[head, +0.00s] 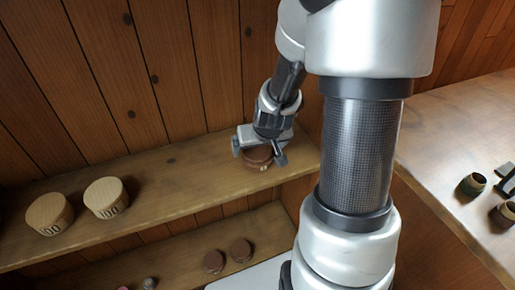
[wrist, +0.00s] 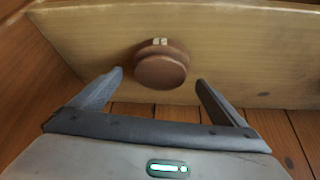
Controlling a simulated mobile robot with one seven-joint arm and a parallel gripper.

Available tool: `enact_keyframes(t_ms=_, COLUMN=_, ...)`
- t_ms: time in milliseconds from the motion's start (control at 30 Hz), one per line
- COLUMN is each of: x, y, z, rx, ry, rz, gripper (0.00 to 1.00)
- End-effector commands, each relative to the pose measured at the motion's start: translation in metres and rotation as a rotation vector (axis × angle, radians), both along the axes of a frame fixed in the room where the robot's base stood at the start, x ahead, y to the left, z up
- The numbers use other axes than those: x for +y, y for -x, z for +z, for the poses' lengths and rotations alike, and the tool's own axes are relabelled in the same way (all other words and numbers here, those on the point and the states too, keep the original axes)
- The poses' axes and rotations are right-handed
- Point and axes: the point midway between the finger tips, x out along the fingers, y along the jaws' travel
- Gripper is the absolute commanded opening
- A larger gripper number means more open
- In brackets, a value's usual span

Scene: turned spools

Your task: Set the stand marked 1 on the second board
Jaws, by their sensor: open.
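A reddish-brown round stand (head: 257,160) with a small pale mark on its side is at the right end of the upper board (head: 160,191). I cannot read the mark surely. My gripper (head: 260,152) is open over it, with one finger to each side. In the wrist view the brown stand (wrist: 162,70) lies just beyond and between the fingertips (wrist: 160,79), apart from both fingers. Its pale mark is on the far side, and bare board (wrist: 240,50) shows around it. Part of the stand is hidden by my gripper in the head view.
Two pale wooden stands (head: 49,213) (head: 106,196) with dark marks stand on the upper board's left. Two brown pieces (head: 213,261) (head: 240,250) are on the lower board (head: 185,262). A wooden table (head: 455,130) at right holds small dark pieces (head: 473,184). The upper board's middle is clear.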

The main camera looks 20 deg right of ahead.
Motion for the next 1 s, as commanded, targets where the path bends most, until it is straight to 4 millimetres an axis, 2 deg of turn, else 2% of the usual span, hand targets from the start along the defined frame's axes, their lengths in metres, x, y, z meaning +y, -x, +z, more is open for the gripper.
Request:
enact_keyframes(t_ms=33, x=0.000, y=0.005, z=0.015, rx=-0.006, ry=0.002, rz=-0.002, gripper=0.95)
enact_keyframes(t_ms=200, x=0.003, y=0.023, z=0.046, rx=-0.005, ry=0.002, rz=-0.003, gripper=0.95)
enact_keyframes(t_ms=400, x=0.005, y=0.038, z=0.069, rx=-0.002, ry=0.001, rz=-0.003, gripper=0.95)
enact_keyframes(t_ms=567, x=0.007, y=0.042, z=0.074, rx=-0.001, ry=0.001, rz=-0.001, gripper=0.95)
enact_keyframes(t_ms=1000, x=0.007, y=0.042, z=0.074, rx=0.000, ry=0.000, rz=-0.001, gripper=0.95)
